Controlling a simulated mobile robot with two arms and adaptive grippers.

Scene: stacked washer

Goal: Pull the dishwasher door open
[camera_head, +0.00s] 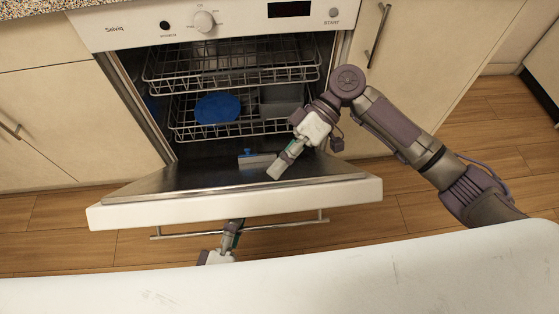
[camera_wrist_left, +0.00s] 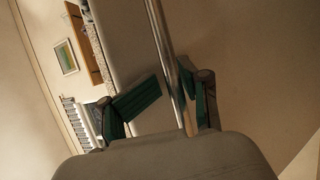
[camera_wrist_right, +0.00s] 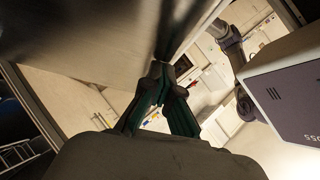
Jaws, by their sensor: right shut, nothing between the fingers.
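The dishwasher door (camera_head: 235,206) is part-way open, tilted down and outward, with its dark inner side showing. A metal bar handle (camera_head: 285,223) runs along its outer side below the white edge. My left gripper (camera_head: 236,226) is under the door at the handle. In the left wrist view, the handle bar (camera_wrist_left: 162,42) passes between the fingers of my left gripper (camera_wrist_left: 172,80); a gap shows beside the left finger. My right gripper (camera_head: 277,170) is shut and empty, over the inner side of the door. In the right wrist view, its fingertips (camera_wrist_right: 164,77) meet near the door edge.
Inside the dishwasher are wire racks (camera_head: 235,65) and a blue dish (camera_head: 217,107). A control panel (camera_head: 205,22) is above. Cabinets (camera_head: 75,135) stand on both sides. Wooden floor (camera_head: 50,220) is clear at left.

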